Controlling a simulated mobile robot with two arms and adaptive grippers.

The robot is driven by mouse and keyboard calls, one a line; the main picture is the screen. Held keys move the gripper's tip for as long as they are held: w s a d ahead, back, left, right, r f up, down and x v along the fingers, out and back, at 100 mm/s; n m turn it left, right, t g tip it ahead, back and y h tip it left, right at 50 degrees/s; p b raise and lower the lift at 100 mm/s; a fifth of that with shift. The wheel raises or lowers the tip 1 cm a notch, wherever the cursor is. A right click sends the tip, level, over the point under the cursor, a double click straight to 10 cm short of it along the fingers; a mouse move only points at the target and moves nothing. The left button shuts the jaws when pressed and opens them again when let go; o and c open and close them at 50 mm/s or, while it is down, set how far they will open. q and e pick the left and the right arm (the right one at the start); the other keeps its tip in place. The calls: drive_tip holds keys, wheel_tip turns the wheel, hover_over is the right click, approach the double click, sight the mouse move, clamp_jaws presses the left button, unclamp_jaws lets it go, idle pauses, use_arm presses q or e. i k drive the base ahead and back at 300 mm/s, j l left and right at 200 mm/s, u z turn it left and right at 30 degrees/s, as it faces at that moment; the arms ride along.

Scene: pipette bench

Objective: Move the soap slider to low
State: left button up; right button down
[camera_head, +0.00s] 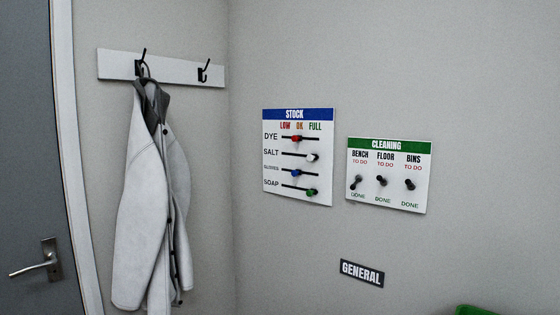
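The STOCK board (271,150) hangs on the wall right of the room corner, with a blue header and columns LOW, OK and FULL. The soap slider (312,192) is a green knob on the bottom track, at its right end, on the FULL side. Above it are the red dye slider (296,139) near the middle, the white salt slider (313,157) at the right and the blue third-row slider (296,173) near the middle. Neither gripper is in view.
A CLEANING board (387,200) with three black toggles hangs right of the STOCK board. A GENERAL sign (362,273) is below. A white coat (150,210) hangs from a hook rail (170,69) at left, beside a grey door (25,150). A green object (475,311) shows at bottom right.

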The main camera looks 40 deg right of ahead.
sight(312, 191)
drive_tip(key=z, duration=1.3)
